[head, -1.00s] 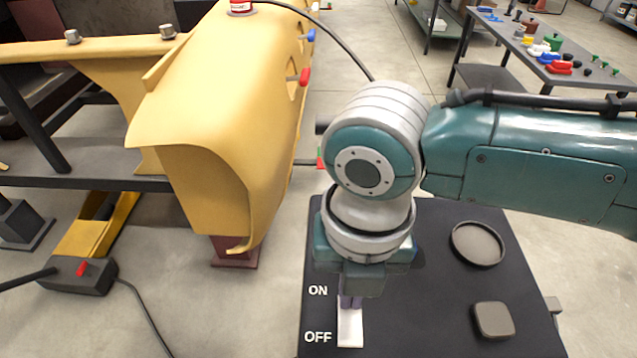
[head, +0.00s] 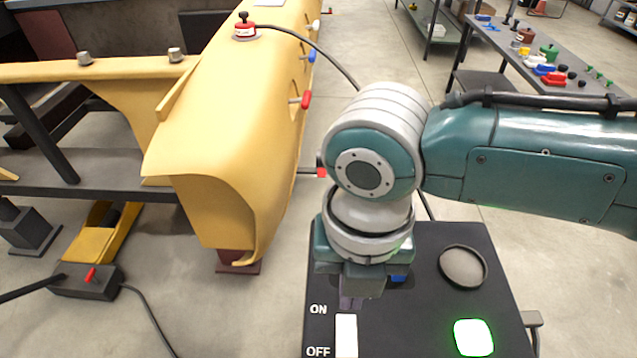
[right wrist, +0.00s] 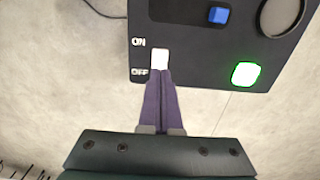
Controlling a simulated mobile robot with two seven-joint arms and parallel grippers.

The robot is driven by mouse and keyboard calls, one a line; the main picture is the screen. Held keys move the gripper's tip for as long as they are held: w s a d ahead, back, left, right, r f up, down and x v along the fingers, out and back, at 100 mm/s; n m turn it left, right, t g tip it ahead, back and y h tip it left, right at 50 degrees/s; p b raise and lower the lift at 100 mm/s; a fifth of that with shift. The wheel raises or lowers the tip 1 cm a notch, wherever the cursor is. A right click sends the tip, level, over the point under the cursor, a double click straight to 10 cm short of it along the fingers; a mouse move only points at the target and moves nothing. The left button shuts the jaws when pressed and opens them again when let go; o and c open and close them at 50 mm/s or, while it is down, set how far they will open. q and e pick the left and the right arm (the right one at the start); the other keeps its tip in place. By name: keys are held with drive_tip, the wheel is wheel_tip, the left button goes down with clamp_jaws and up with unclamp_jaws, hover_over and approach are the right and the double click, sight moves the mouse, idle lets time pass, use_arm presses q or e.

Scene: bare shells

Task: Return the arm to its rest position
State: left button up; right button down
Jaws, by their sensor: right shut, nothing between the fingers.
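My right arm comes in from the right in the head view. Its gripper (head: 352,302) points down over the black panel (head: 436,300), near the ON label. In the right wrist view the two purple fingers (right wrist: 161,72) are together with nothing between them. Their tips are at the lower end of the white switch (right wrist: 160,58); I cannot tell whether they touch it. The white switch also shows in the head view (head: 346,335), beside the ON and OFF labels. A square button (head: 473,338) glows green on the panel. My left gripper is not in view.
A round dark dish-like disc (head: 463,267) and a blue button (right wrist: 218,15) are on the panel. A large yellow shell (head: 215,140) on a dark frame stands to the left. A table with coloured parts (head: 545,60) is at the back right. Cables lie on the floor.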

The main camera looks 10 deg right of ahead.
drive_tip(key=shift+r, duration=0.35)
